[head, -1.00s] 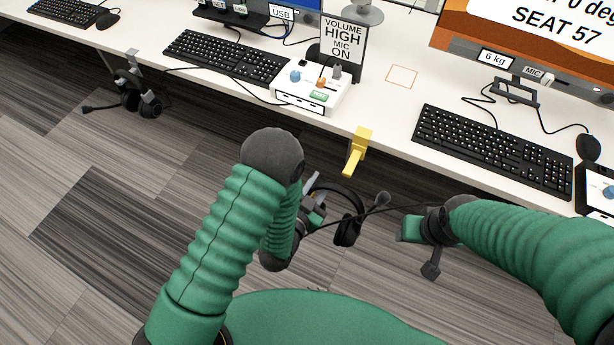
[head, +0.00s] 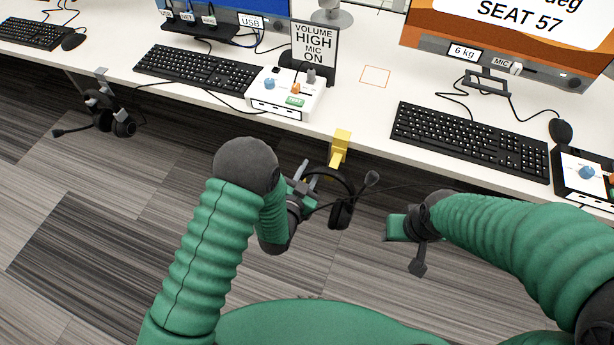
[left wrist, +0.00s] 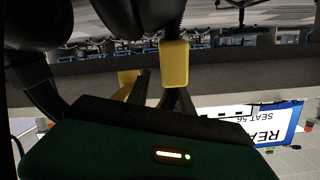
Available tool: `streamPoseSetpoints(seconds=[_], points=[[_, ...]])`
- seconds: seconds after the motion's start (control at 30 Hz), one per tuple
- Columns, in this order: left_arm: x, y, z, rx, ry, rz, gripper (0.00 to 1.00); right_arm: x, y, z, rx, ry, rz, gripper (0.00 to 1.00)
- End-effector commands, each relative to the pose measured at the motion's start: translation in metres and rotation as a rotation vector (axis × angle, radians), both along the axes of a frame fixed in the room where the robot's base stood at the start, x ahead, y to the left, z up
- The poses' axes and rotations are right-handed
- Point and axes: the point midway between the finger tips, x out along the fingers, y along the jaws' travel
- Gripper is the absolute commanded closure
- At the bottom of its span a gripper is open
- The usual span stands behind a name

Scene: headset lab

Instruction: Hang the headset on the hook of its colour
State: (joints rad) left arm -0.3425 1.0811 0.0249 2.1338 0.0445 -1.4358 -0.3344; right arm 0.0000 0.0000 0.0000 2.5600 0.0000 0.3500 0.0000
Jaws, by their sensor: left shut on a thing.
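The black headset (head: 342,212), with its boom mic, is held in my left gripper (head: 304,184) in the head view, just below the yellow hook (head: 340,150) on the desk's front edge. The headset's band lies close under the hook; whether they touch I cannot tell. In the left wrist view the black headset (left wrist: 140,15) fills the top, and two yellow patches show near the dark fingers (left wrist: 158,92); which belongs to the hook is unclear. My right gripper (head: 408,245) is to the right, below the desk edge, with no object seen in it; its opening is unclear.
Another headset (head: 103,112) hangs from a grey hook at the far left of the desk (head: 365,120). A white control box (head: 287,95), keyboards and a volume sign (head: 315,50) stand on the desk. The floor in front is clear.

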Motion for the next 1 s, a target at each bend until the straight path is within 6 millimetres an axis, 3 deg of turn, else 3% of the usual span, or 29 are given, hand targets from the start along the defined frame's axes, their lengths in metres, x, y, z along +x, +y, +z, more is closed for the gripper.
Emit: streamPoseSetpoints(seconds=[0.53,1.0], points=[[0.036,-0.012,-0.007,-0.001,-0.002,0.0,1.0,0.0,0.0,-0.015,0.0,0.0,0.0,0.53],[0.043,-0.014,-0.013,0.0,0.001,0.0,1.0,0.0,0.0,-0.02,0.0,0.0,0.0,0.53]])
